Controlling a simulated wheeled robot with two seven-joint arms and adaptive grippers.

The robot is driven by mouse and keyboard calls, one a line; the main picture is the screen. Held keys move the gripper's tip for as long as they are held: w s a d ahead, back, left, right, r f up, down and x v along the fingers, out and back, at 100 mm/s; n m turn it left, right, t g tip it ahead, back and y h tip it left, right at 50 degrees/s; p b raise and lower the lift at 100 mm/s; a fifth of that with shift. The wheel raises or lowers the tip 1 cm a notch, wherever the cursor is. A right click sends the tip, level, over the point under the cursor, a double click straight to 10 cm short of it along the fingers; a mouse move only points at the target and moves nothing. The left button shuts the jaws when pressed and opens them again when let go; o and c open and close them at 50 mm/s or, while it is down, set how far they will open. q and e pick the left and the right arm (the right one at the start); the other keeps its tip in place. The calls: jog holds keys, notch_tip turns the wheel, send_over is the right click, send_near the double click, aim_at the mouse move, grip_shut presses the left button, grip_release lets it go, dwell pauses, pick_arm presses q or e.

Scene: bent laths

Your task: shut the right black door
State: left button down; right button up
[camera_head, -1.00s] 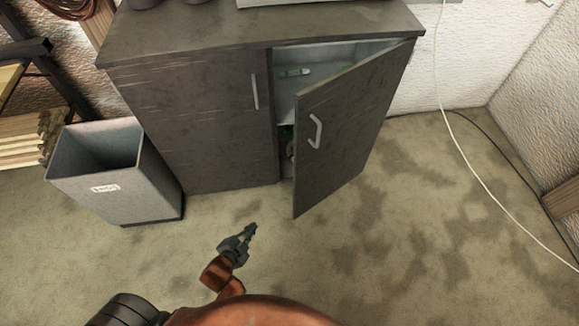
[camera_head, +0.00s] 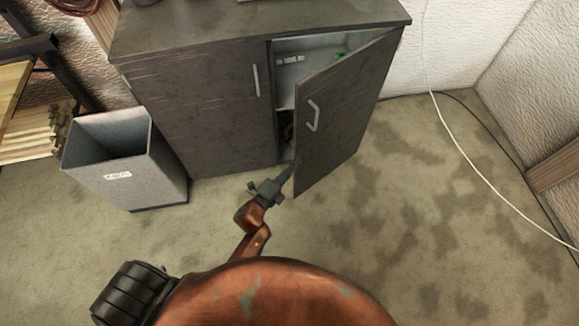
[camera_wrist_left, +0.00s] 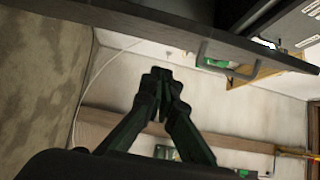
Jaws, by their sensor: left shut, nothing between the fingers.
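The right black door (camera_head: 345,122) of the dark cabinet stands ajar, hinged on its right side, with its free edge swung out toward me. Its pale handle (camera_head: 313,115) is on the outer face near the free edge. My left gripper (camera_head: 292,166) is shut and empty, close to the lower part of the door's free edge, in front of the opening. I cannot tell if it touches the door. In the left wrist view its closed fingers (camera_wrist_left: 162,82) point forward, below a dark panel edge. My right gripper is not in view.
The left cabinet door (camera_head: 205,110) is shut. A grey bin (camera_head: 150,165) stands left of the cabinet. Small items lie on the shelf inside. A white cable (camera_head: 470,165) runs down the wall and over the floor at right. The floor before the right door is free.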

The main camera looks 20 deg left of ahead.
aim_at(297, 147)
pick_arm(q)
jog(key=w, duration=0.2)
jog(key=w+a+b, duration=0.1)
jog(key=w, duration=0.1)
jog(key=w+a, duration=0.1)
jog(key=w, duration=0.2)
jog(key=shift+w+a, duration=0.1)
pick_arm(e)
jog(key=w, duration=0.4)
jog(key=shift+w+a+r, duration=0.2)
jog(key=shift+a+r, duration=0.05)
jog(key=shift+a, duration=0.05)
